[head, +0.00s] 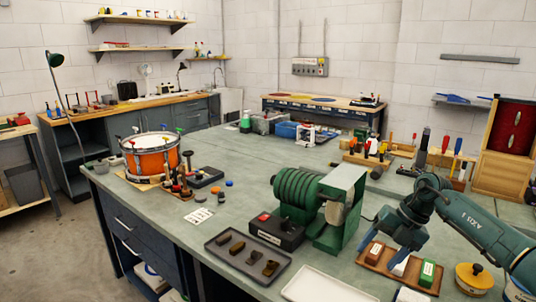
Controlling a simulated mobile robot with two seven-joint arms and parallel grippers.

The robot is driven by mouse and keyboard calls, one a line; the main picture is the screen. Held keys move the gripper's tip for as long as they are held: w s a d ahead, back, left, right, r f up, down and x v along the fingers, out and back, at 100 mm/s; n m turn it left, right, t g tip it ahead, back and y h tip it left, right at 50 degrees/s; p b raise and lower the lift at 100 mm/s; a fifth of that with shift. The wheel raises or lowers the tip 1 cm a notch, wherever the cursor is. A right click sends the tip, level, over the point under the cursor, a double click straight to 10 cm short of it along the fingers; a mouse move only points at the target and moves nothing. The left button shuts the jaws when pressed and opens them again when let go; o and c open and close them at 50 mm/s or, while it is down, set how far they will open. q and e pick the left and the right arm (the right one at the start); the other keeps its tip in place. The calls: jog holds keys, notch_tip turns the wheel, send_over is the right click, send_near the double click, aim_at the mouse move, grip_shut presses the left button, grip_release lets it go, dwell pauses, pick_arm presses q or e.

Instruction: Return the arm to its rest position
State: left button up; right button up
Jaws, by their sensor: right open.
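My right arm (485,228) comes in from the right edge, dark teal, bent over the right part of the bench. Its gripper (388,248) is open, pointing down just above a wooden tray (375,267) that holds small blocks, one of them green (428,272). I see nothing held between the fingers, though the fingertips are small and overlap the tray in the picture, so I cannot tell if they touch it. My left arm and gripper are not in view.
A green machine (345,222) stands left of the gripper. A dark tray with brown pieces (222,255), a white tray (325,288) and a yellow round tin (473,279) lie near the front. An orange drum (152,160) stands at the left. The bench middle (245,168) is fairly clear.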

jog(key=s+a+f+m+t+y, duration=0.1)
jog(key=s+a+m+t+y, duration=0.2)
jog(key=a, duration=0.5)
jog(key=s+a+f+m+t+y, duration=0.15)
jog(key=s+a+y, duration=0.3)
jog(key=a, duration=0.45)
jog(key=s+a+f+m+t+y, duration=0.2)
jog(key=s+a+t+y, duration=0.15)
jog(key=a, duration=0.45)
jog(key=s+d+f+m+t+h, duration=0.1)
jog(key=s+d+f+m+h, duration=0.4)
jog(key=s+m, duration=0.4)
jog(key=s+d+f+m+h, duration=0.4)
jog(key=s+f+m+h, duration=0.4)
jog(key=m, duration=0.5)
notch_tip(320, 180, down, 2)
jog(key=shift+s+d+f+t+p, duration=0.1)
jog(key=shift+s+d+t+p, duration=0.2)
jog(key=shift+s+d+t, duration=0.15)
